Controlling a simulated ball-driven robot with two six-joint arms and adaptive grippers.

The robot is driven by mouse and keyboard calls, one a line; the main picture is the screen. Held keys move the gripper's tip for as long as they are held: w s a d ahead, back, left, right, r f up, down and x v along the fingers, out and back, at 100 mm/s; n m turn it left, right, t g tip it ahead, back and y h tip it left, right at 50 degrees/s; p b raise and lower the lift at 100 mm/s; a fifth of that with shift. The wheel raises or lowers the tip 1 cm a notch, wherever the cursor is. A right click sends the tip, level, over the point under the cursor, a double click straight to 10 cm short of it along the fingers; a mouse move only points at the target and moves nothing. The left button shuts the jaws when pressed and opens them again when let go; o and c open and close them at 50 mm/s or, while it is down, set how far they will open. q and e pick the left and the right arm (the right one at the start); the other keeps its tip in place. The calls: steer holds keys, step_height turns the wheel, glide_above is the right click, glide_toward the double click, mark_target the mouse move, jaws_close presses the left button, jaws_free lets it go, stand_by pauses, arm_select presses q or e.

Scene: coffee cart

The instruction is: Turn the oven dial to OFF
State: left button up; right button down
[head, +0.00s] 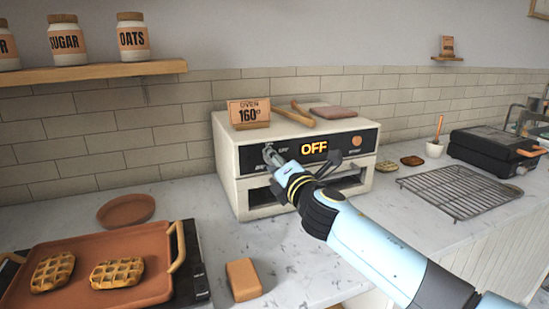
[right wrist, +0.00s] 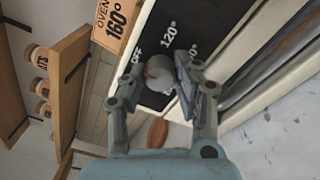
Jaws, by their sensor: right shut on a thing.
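The white oven (head: 240,193) stands on the counter against the tiled wall. Its dark front panel has a lit display (head: 314,148) reading OFF. In the right wrist view the round grey dial (right wrist: 160,74) sits on the black panel, with OFF, 120° and other marks printed around it. My right gripper (head: 271,152) reaches the left part of the panel and hides the dial in the head view. In the right wrist view its fingers (right wrist: 158,78) are closed around the dial. A small orange mark shows on the dial. My left gripper is not in view.
An OVEN 160° sign (head: 249,113), wooden tongs (head: 290,116) and a pinkish folded item (head: 334,112) lie on the oven top. A waffle tray (head: 150,285), a terracotta plate (head: 126,210) and an orange-brown block (head: 243,280) are at left front. A wire rack (head: 459,191) is at right.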

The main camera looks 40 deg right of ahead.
steer(key=shift+f+n, duration=0.2)
steer(key=shift+n, duration=0.3)
steer(key=c, duration=1)
jaws_free()
steer(key=shift+r, duration=0.1)
steer(key=v, duration=1.2)
steer(key=shift+s, duration=0.1)
